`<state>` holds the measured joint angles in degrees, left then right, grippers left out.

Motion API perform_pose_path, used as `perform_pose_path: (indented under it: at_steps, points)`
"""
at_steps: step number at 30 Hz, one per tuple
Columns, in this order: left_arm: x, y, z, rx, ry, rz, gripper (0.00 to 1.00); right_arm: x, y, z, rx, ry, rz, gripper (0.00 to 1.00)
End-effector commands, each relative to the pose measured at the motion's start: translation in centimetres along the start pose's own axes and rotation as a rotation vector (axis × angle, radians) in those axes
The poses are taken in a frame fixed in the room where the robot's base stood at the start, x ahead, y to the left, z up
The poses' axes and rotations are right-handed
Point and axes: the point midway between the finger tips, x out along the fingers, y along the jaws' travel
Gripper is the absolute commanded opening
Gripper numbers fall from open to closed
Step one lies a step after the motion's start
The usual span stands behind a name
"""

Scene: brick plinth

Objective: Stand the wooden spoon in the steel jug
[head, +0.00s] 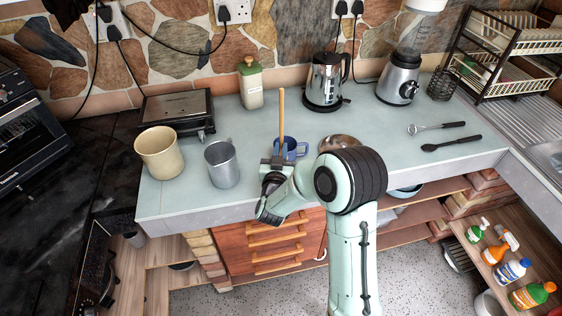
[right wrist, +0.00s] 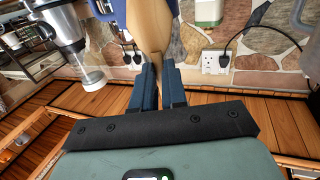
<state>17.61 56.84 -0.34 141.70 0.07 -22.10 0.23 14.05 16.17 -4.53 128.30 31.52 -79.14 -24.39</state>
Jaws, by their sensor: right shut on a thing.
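The wooden spoon (head: 281,112) stands roughly upright in my right gripper (head: 277,161), its pale shaft pointing up. In the right wrist view the blue fingers (right wrist: 158,75) are shut on the spoon (right wrist: 150,25), which widens beyond the fingertips. The steel jug (head: 222,164) is a grey metal vessel, upright on the worktop near its front edge. My right gripper is to the right of the jug and apart from it. The spoon's lower end is hidden in the head view. My left gripper is not in view.
A cream pot (head: 159,153) stands left of the jug. A blue mug (head: 293,149) is just behind my right gripper, and a metal bowl (head: 339,142) is to its right. A dark grill (head: 178,113), canister (head: 251,84) and kettle (head: 326,82) stand along the back.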

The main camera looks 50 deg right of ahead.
Motion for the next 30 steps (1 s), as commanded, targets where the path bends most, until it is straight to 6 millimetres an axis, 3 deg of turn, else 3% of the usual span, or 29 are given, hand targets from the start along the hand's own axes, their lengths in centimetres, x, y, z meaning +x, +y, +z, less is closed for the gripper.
perform_pose_path:
  at_steps: [10,25,26,27,30]
  points:
    - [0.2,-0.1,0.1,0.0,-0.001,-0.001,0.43,0.0,0.0,4.0,-0.001,0.0,0.0,0.0]
    - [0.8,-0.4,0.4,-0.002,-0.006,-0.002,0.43,0.0,0.0,4.6,0.0,0.002,0.0,0.0]
    - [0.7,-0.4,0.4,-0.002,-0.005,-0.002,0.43,0.0,0.0,4.5,0.0,0.001,0.0,0.22]
    - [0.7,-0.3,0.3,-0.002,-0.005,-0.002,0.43,0.0,0.0,4.5,0.0,0.001,0.0,0.35]
    - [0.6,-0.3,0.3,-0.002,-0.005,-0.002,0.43,0.0,0.0,4.5,0.0,0.001,0.0,0.38]
